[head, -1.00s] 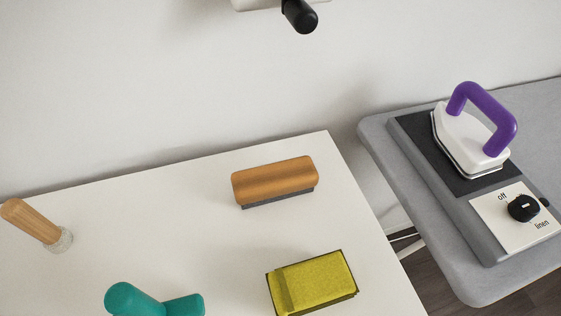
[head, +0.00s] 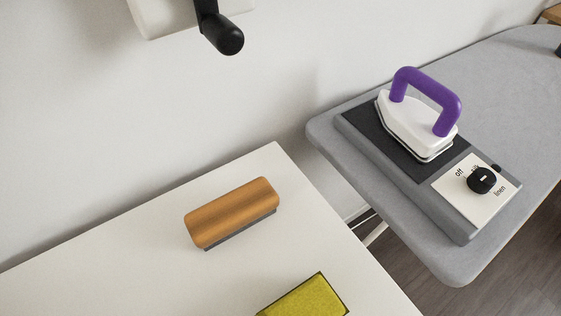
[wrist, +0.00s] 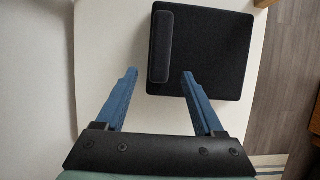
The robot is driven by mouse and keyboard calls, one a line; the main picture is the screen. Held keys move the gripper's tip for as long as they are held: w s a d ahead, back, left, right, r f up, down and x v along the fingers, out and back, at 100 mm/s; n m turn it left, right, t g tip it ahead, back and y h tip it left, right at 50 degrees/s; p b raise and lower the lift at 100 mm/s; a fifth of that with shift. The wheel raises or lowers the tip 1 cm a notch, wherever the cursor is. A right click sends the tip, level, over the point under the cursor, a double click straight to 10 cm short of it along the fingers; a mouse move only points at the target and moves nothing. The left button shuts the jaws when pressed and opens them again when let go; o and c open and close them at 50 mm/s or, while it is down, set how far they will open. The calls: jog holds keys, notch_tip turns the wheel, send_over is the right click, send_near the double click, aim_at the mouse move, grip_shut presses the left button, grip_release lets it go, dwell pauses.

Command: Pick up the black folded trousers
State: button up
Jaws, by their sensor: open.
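The black folded trousers (wrist: 208,52) lie as a dark square on a white surface in the wrist view. A raised, slightly lighter strip (wrist: 161,47) runs along their left side. My gripper (wrist: 159,76) is open, its two blue fingers spread and empty. The left finger shows left of the trousers; the right finger overlaps their lower part in the picture. The strip shows between the fingertips, farther up the picture. I cannot tell the height of the fingers above the cloth. Neither the trousers nor my gripper shows in the head view.
In the head view, a white table (head: 120,275) holds a wooden-backed brush (head: 232,211) and a yellow block (head: 308,300). A grey ironing board (head: 515,75) stands to the right, with a white iron (head: 415,128) on a base with a dial (head: 481,180). A black handle (head: 222,34) sticks out from the wall.

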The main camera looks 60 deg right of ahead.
jog(key=s+d, duration=0.2)
jog(key=shift+d+f+b, duration=0.3)
jog(key=shift+d+f, duration=0.05)
jog(key=shift+d+f+b, duration=0.15)
jog(key=shift+f+b, duration=0.3)
jog(key=shift+f, duration=0.3)
jog(key=shift+d+f, duration=0.2)
jog(key=shift+f, duration=0.15)
jog(key=shift+f, duration=0.2)
jog(key=shift+s, duration=0.1)
grip_shut()
